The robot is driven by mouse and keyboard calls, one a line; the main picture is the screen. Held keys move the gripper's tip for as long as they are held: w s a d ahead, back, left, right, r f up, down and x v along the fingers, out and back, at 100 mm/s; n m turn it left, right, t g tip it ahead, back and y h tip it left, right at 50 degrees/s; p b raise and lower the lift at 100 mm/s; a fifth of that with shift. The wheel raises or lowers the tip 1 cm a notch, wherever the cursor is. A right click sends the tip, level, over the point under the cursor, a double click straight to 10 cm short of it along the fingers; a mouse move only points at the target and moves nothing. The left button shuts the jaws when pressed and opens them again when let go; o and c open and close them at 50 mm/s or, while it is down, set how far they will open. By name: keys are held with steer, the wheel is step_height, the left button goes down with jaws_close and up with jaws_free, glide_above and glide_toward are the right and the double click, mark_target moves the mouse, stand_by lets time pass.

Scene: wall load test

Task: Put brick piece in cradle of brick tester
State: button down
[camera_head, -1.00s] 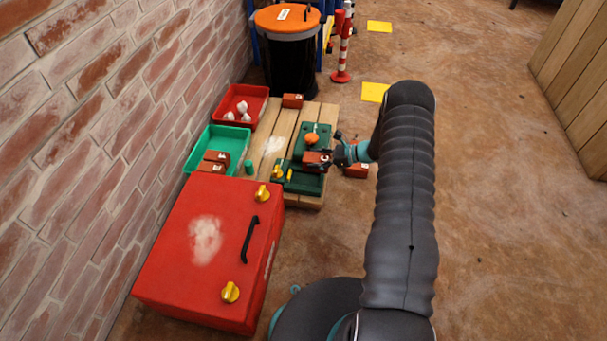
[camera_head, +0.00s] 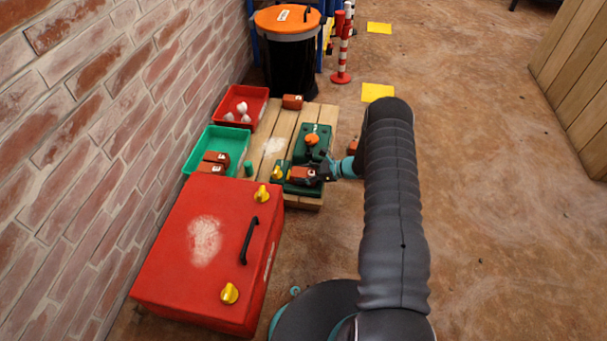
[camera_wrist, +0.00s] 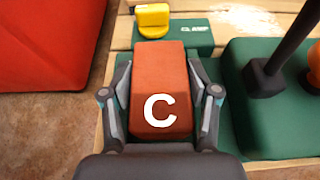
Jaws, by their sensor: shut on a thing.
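My gripper (camera_wrist: 160,108) is shut on an orange-red brick piece (camera_wrist: 160,75) marked with a white C, one finger on each side. In the head view the brick piece (camera_head: 301,174) is over the front part of the green brick tester (camera_head: 312,148). In the wrist view the brick's far end is close to the tester's green clamp block (camera_wrist: 185,38) with its yellow knob (camera_wrist: 153,19). The cradle under the brick is hidden, so I cannot tell whether the brick touches it. The tester's orange knob (camera_head: 311,139) and a dark post (camera_wrist: 285,50) stand beside it.
The tester stands on a wooden pallet (camera_head: 272,161). A green tray (camera_head: 240,140) with brick pieces and a red tray (camera_head: 262,105) with white lumps are at its left. A red box (camera_head: 170,240) is in front. Another brick (camera_head: 292,101) lies at the pallet's back.

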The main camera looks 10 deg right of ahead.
steer(key=shift+f, duration=0.15)
steer(key=shift+c, duration=0.8)
jaws_free()
